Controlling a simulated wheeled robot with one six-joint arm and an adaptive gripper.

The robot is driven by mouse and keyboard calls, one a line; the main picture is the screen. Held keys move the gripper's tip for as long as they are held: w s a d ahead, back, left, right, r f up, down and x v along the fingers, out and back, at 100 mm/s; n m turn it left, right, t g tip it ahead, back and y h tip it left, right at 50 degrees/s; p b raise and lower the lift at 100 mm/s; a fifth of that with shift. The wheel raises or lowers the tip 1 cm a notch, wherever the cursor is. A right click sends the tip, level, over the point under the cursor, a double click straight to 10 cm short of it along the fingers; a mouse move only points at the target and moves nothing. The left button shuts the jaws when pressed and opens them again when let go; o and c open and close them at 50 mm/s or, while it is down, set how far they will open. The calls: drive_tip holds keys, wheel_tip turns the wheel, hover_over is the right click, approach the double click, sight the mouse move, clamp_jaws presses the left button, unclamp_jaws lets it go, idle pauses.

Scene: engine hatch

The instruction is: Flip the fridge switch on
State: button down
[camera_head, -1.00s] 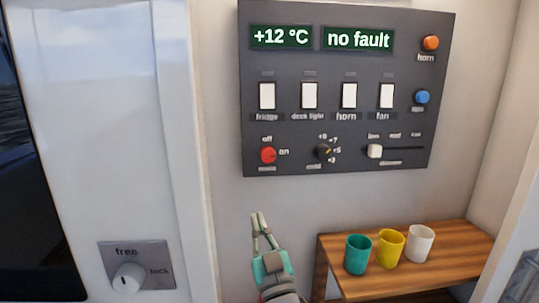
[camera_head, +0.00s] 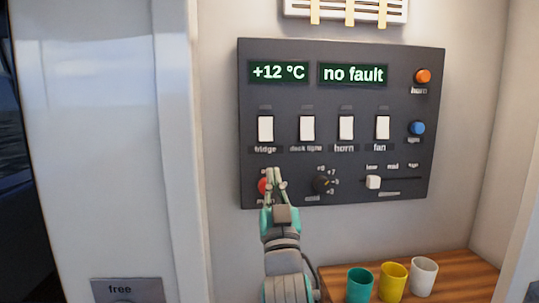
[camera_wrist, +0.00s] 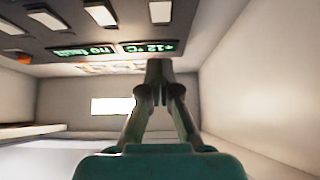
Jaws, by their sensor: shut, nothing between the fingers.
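The fridge switch (camera_head: 265,129) is a white rocker at the left end of the switch row on the dark control panel (camera_head: 345,100). Its label "fridge" sits just below it. I cannot tell from its look which way it is tipped. My gripper (camera_head: 275,172) is shut and empty. In the head view its fingertips point up, below the fridge switch and over the red knob, which they partly cover. In the wrist view the shut fingertips (camera_wrist: 159,68) are in the middle, with white switches at the upper left. No contact with the switch shows.
Deck light (camera_head: 307,128), horn (camera_head: 346,127) and fan (camera_head: 382,127) switches stand to the right. A red knob (camera_head: 263,187), a black dial (camera_head: 322,183) and a slider (camera_head: 373,182) lie below. Several cups stand on a wooden shelf (camera_head: 450,270) at lower right.

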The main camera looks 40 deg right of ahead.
sight(267, 138)
drive_tip(key=x, duration=0.4)
drive_tip(key=f+x, duration=0.1)
drive_tip(key=x, duration=0.2)
drive_tip(key=w+x, duration=0.1)
drive_tip(key=x, duration=0.3)
drive_tip(key=shift+w+d, duration=0.15)
drive_tip(key=shift+d, duration=0.3)
drive_tip(key=shift+w+d+f, duration=0.15)
drive_tip(key=shift+w+d, duration=0.2)
drive_tip(key=shift+w, duration=0.2)
drive_tip(key=shift+w+d+f, duration=0.15)
drive_tip(key=shift+w+d, duration=0.15)
drive_tip(key=shift+w, duration=0.1)
drive_tip(key=shift+s, duration=0.1)
